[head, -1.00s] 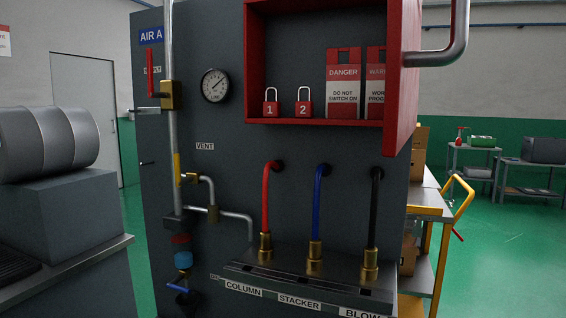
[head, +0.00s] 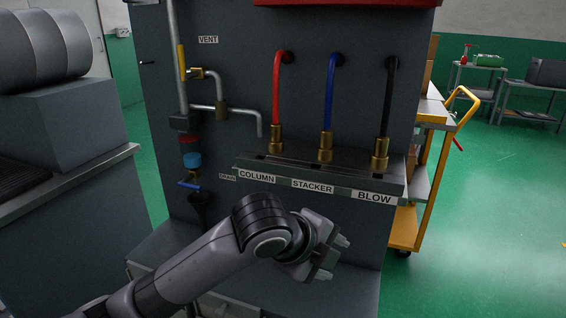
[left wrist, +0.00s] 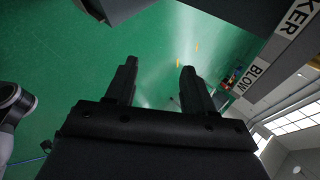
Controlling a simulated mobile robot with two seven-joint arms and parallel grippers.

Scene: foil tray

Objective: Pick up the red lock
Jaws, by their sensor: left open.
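No red lock shows in the current views. Only the underside of the red cabinet (head: 345,3) shows at the top edge of the head view. My left gripper (head: 335,258) is low in front of the grey panel, below the BLOW label and well under the cabinet. In the left wrist view the two dark fingers of this left gripper (left wrist: 159,68) stand apart with nothing between them. My right gripper is in neither view.
Red, blue and black hoses (head: 330,95) run into brass fittings on a labelled ledge (head: 310,186) above my left gripper. Pipes and valves (head: 205,90) are on the panel's left. A yellow cart (head: 425,200) stands right; green floor beyond is open.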

